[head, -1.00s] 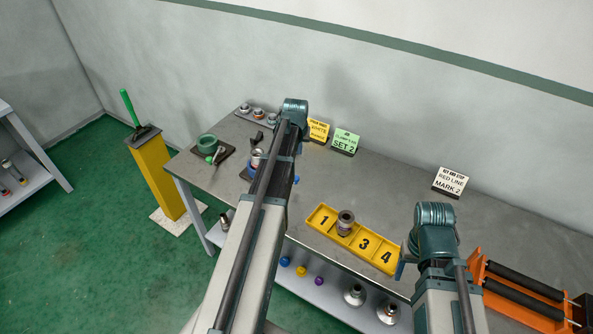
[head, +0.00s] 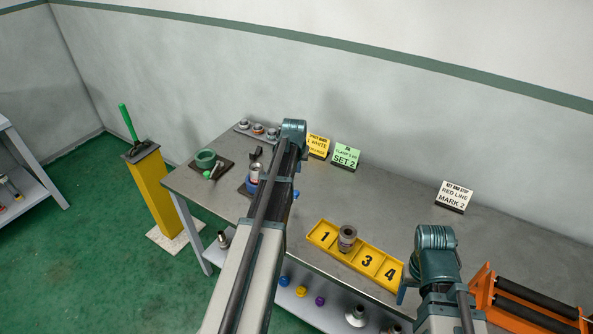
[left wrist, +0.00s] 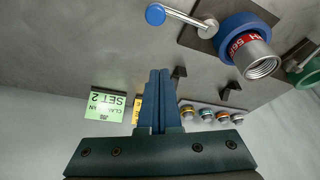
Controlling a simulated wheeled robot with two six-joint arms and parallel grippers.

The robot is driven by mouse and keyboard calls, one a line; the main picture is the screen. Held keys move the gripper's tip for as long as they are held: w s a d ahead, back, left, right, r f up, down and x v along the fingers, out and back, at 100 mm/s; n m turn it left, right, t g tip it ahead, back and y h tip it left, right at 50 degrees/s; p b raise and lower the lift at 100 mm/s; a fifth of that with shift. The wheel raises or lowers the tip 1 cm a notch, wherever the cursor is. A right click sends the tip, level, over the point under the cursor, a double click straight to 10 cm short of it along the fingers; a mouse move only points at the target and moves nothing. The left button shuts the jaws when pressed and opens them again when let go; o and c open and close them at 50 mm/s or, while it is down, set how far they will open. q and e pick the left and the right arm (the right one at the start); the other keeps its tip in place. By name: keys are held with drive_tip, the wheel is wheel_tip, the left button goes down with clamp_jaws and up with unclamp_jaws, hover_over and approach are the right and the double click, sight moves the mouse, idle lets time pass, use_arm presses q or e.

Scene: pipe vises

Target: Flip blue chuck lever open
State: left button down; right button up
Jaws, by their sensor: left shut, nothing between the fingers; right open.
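The blue chuck (left wrist: 241,24) shows in the left wrist view at the top right, with a silver threaded pipe (left wrist: 262,62) in it. Its lever (left wrist: 190,19) sticks out to the left and ends in a blue knob (left wrist: 155,14). In the head view the chuck (head: 243,189) is partly hidden by my left arm; the knob (head: 296,194) shows right of the arm. My left gripper (left wrist: 160,73) is shut and empty, apart from the lever, below the knob in the wrist picture. My arm hides its fingers in the head view. My right gripper (head: 403,290) is open by the numbered tray, its fingers only partly seen.
A yellow numbered tray (head: 389,272) holds a metal fitting (head: 347,238). Sign cards (head: 346,155) stand at the back. An orange roller stand (head: 484,285) is at right.

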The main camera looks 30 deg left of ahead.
use_arm(q)
drive_tip(key=b+x, duration=0.4)
drive_tip(key=x, duration=0.2)
drive_tip(key=shift+b, duration=0.3)
drive_tip(key=shift+s+d+f, duration=0.15)
drive_tip(key=shift+s+f, duration=0.1)
drive_tip(key=shift+f, duration=0.05)
drive_tip(key=s, duration=0.1)
drive_tip(key=s+d, duration=0.1)
drive_tip(key=s, duration=0.1)
drive_tip(key=shift+s+d, duration=0.1)
drive_tip(key=shift+d, duration=0.05)
drive_tip(key=shift+s+m, duration=0.3)
drive_tip(key=shift+m, duration=0.1)
